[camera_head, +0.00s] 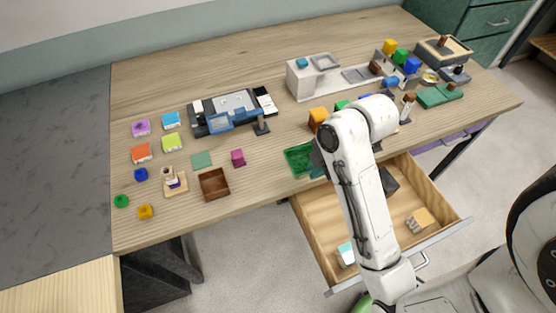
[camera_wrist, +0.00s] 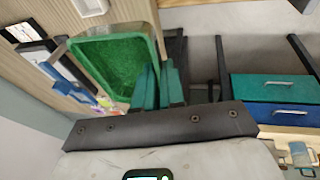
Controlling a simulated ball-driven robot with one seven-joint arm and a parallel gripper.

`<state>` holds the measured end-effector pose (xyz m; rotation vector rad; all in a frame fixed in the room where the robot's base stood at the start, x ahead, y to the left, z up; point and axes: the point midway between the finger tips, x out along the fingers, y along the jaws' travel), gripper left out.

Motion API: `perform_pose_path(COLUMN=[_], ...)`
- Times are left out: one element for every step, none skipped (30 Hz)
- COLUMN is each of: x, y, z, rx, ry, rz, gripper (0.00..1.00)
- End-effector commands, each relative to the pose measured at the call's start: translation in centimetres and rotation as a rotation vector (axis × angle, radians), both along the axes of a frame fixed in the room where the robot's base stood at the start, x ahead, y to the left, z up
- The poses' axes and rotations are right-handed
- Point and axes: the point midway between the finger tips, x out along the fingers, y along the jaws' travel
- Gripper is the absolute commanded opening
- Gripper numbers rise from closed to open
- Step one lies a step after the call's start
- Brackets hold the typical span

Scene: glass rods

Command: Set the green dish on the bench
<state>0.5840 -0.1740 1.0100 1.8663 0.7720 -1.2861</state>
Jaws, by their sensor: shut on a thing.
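The green dish (camera_head: 297,158) is a shallow, rectangular tray at the front edge of the wooden bench (camera_head: 270,196), above or beside the open drawer. In the wrist view the green dish (camera_wrist: 112,62) shows its open inside, which looks empty. My gripper (camera_wrist: 158,84) is shut on the dish's near right wall. In the head view the fingers are largely hidden behind my arm. I cannot tell whether the dish touches the bench or hangs just above it.
An open wooden drawer (camera_head: 318,222) with a few items juts out below the bench front. A brown box (camera_head: 214,184), a magenta cube (camera_head: 238,157) and a flat green square (camera_head: 202,160) lie left of the dish. Orange and green blocks (camera_head: 318,115) stand behind it.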

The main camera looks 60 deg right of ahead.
Motion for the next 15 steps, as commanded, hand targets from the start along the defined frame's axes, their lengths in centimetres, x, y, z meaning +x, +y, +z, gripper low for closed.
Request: perform_pose_path(x=[1.3,1.9,2.8,3.4,4.1,5.0,5.6,6.3,7.0,7.4,7.8,8.4,8.8,9.2,9.7], y=[-0.3,-0.4,-0.5,-0.6,-0.6,-0.8,-0.9,-1.0,-1.0,-1.1,-1.2,-1.2,-1.3,-1.4,-1.4], z=[-1.1,-1.4,-1.5,-1.6,-1.9,-2.2,-2.4,-2.6,-3.3,-4.0,-4.6,-5.3,-5.8,-6.2,-6.8], rx=[-0.002,-0.002,-0.001,-0.001,0.000,0.000,0.000,-0.001,0.000,0.002,0.001,0.001,0.001,0.001,0.001], ry=[-0.004,-0.003,-0.002,-0.001,0.000,0.000,0.002,0.001,0.004,0.004,0.003,0.003,0.003,0.002,0.002], rz=[0.000,-0.001,0.000,0.000,0.000,0.001,0.000,0.000,-0.001,0.000,0.000,0.000,0.000,-0.001,-0.001], gripper=[0.00,0.00,0.00,0.00,0.00,0.00,0.00,0.00,0.00,0.00,0.00,0.00,0.00,0.00,0.00])
